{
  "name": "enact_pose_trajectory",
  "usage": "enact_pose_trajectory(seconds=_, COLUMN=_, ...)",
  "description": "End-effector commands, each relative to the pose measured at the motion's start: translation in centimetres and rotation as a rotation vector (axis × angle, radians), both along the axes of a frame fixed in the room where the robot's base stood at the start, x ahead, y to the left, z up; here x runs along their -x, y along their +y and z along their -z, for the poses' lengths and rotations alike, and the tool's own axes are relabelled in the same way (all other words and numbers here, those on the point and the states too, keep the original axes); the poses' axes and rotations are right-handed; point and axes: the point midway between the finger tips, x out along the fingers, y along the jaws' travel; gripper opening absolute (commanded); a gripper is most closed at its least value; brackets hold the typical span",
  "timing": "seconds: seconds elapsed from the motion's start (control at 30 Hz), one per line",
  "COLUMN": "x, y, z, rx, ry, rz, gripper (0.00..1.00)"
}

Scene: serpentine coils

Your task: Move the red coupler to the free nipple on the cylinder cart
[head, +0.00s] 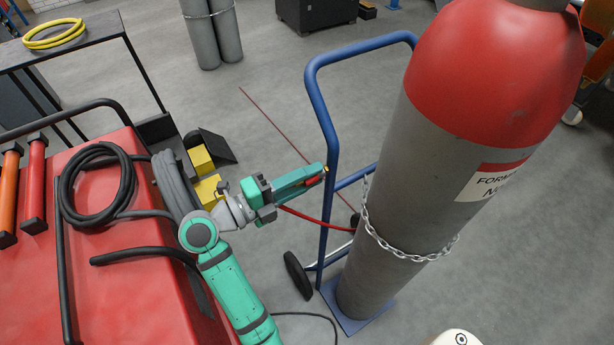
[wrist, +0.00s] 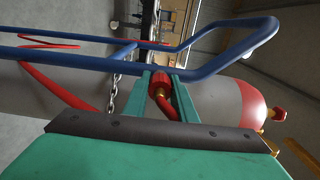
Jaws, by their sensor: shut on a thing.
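My gripper (head: 318,173) is shut on the red coupler (head: 314,183), held in the air left of the blue frame of the cylinder cart (head: 321,110). In the wrist view the coupler (wrist: 160,88) sits between the two green fingers, with a red hose (wrist: 171,112) running from it. The hose (head: 310,217) also trails from the gripper towards the cart in the head view. The cart carries a grey cylinder (head: 400,190) with a red shoulder, held by a chain (head: 400,252). I cannot make out the free nipple in either view.
A red cabinet (head: 110,270) with a coiled black hose (head: 97,185) stands at the left. A table (head: 90,40) with yellow hose is behind it. Two grey cylinders (head: 212,35) stand at the back. Open floor lies between them and the cart.

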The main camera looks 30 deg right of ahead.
Motion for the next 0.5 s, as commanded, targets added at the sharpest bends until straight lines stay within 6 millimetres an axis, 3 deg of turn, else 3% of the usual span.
enact_pose_trajectory(seconds=0.27, x=0.03, y=-0.39, z=-0.06, rx=0.001, ry=-0.001, rz=0.002, gripper=0.0)
enact_pose_trajectory(seconds=0.3, x=0.03, y=-0.4, z=-0.07, rx=0.001, ry=-0.001, rz=0.002, gripper=0.27)
enact_pose_trajectory(seconds=0.37, x=0.02, y=-0.39, z=-0.07, rx=0.002, ry=-0.001, rz=0.002, gripper=0.41)
enact_pose_trajectory(seconds=0.4, x=0.02, y=-0.37, z=-0.07, rx=0.001, ry=-0.001, rz=0.001, gripper=0.46)
enact_pose_trajectory(seconds=0.5, x=0.02, y=-0.33, z=-0.05, rx=0.001, ry=-0.001, rz=0.001, gripper=0.46)
